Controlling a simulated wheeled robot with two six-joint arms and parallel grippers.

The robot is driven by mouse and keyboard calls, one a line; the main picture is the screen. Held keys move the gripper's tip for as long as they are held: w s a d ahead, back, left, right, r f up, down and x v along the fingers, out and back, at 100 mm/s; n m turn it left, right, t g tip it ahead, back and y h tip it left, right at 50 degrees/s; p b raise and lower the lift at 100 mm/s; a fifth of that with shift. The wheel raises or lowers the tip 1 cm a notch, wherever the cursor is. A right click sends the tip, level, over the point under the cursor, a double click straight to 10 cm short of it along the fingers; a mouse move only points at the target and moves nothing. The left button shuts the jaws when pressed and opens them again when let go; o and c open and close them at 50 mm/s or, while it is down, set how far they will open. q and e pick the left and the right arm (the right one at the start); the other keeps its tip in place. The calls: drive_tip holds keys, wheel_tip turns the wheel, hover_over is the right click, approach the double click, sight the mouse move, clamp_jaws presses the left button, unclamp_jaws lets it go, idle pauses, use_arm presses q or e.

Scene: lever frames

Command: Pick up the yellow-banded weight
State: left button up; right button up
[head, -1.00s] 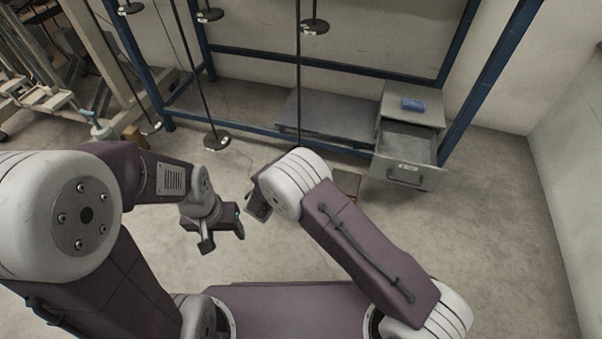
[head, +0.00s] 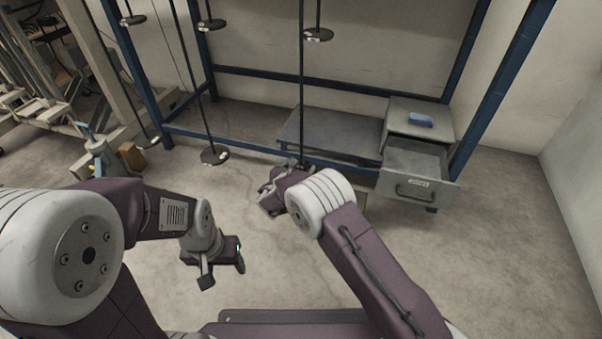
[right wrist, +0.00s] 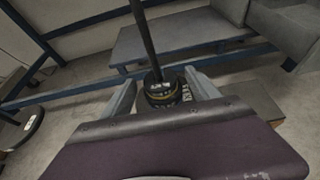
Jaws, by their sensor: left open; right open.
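The yellow-banded weight (right wrist: 163,94) is a dark round piece with a thin yellow band, at the lower end of a black rod. In the right wrist view it shows between the two fingers of my open right gripper (right wrist: 160,80). I cannot tell whether either finger touches it. In the head view my right gripper (head: 292,172) is at the foot of the middle rod (head: 302,90), and the weight is not clearly visible there. My left gripper (head: 220,268) is open and empty above the floor, left of the right arm.
Other rods with dark discs hang from the blue frame, one low disc (head: 214,156) left of my right gripper. A grey platform (head: 335,137) lies behind. An open drawer (head: 415,185) and a blue object (head: 420,119) on its cabinet are at right.

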drive_tip(key=shift+r, duration=0.1)
drive_tip(key=c, duration=1.5)
use_arm(q)
drive_tip(key=shift+r, duration=0.1)
use_arm(e)
drive_tip(key=shift+o, duration=0.2)
